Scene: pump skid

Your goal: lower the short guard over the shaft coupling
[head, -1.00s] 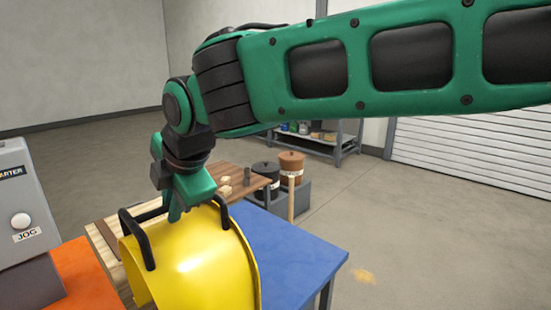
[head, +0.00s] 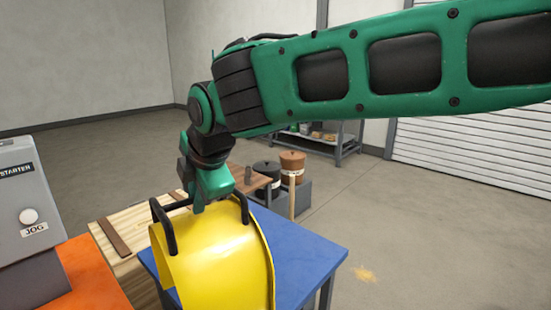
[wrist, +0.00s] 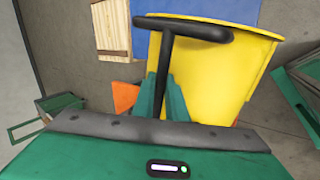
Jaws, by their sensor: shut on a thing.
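The yellow curved guard (head: 215,270), an arched shell with black tube handles on top, hangs from my gripper (head: 197,208) near the bottom centre of the head view. My gripper is shut on a black handle (head: 164,228) of the guard. In the wrist view the green fingers (wrist: 163,98) close around the black bar, with the yellow shell (wrist: 215,70) beyond it. The guard's lower edge is cut off by the head frame. The shaft coupling is not visible in any view.
A blue table (head: 305,255) lies behind and right of the guard. A grey starter box (head: 30,215) with a JOG button stands at left beside an orange surface (head: 90,275). A wooden crate (head: 125,240) is between them. Grey floor at right is clear.

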